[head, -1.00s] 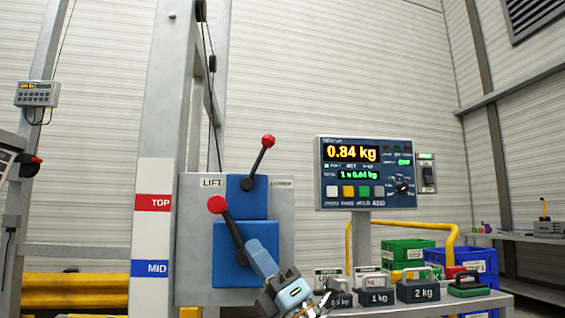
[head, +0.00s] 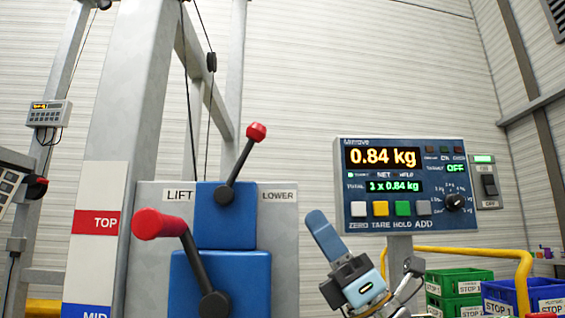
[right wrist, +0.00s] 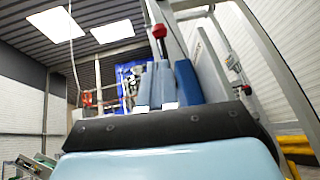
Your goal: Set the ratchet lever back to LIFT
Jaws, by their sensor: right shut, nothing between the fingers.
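The ratchet lever (head: 241,165) is the small black lever with a red knob on the upper blue housing (head: 222,228), between the LIFT label (head: 179,195) and the LOWER label (head: 278,196). It leans right, toward LOWER. My right gripper (head: 316,217) is shut and empty, right of the levers and apart from them in the head view, its blue fingers pointing up and left. In the right wrist view, a red knob (right wrist: 159,31) shows beyond the fingertips (right wrist: 167,68); I cannot tell which lever it belongs to. My left gripper is not in view.
A larger lever with a red grip (head: 160,224) reaches up-left from the lower blue housing (head: 240,275). A scale display (head: 405,185) reading 0.84 kg stands right of my gripper. A grey post (head: 125,90) rises at left. Green (head: 455,282) and blue crates (head: 525,292) sit lower right.

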